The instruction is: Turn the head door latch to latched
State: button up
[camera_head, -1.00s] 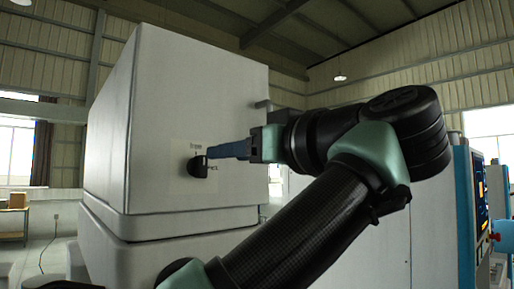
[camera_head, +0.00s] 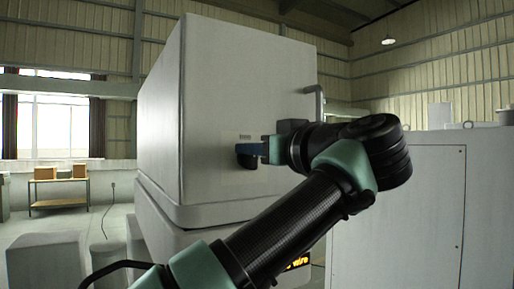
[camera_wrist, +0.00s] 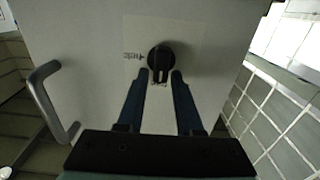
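The head door latch is a black round knob (camera_wrist: 160,58) on a pale label plate on the white head door (camera_head: 220,80). In the head view the latch (camera_head: 246,161) shows dark at the tips of my gripper. My gripper (camera_wrist: 160,76) has two blue fingers, spread apart, with the tips at either side of the knob's lower part. I cannot tell whether they touch it. The knob's ridge points roughly along the fingers in the wrist view. The label text is too small to read fully.
A grey bar handle (camera_wrist: 50,100) stands out from the door's edge; it also shows in the head view (camera_head: 318,103). A large white cabinet (camera_head: 395,215) stands at the right. A shelf with boxes (camera_head: 58,185) stands far left.

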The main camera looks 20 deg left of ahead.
grip_shut()
jog(key=shift+f+b, duration=0.2)
jog(key=shift+b, duration=0.1)
jog(key=shift+w+d+f+m+b, duration=0.15)
jog(key=shift+w+f+m+b, duration=0.15)
jog(key=shift+m, duration=2.65)
jog(key=shift+w+d+f+m+b, duration=0.15)
jog(key=shift+f+m, duration=0.1)
jog(key=shift+m, duration=2.75)
jog(key=shift+w+d+f+m+b, duration=0.15)
jog(key=shift+w+f+m+b, duration=0.15)
jog(key=shift+m, duration=2.65)
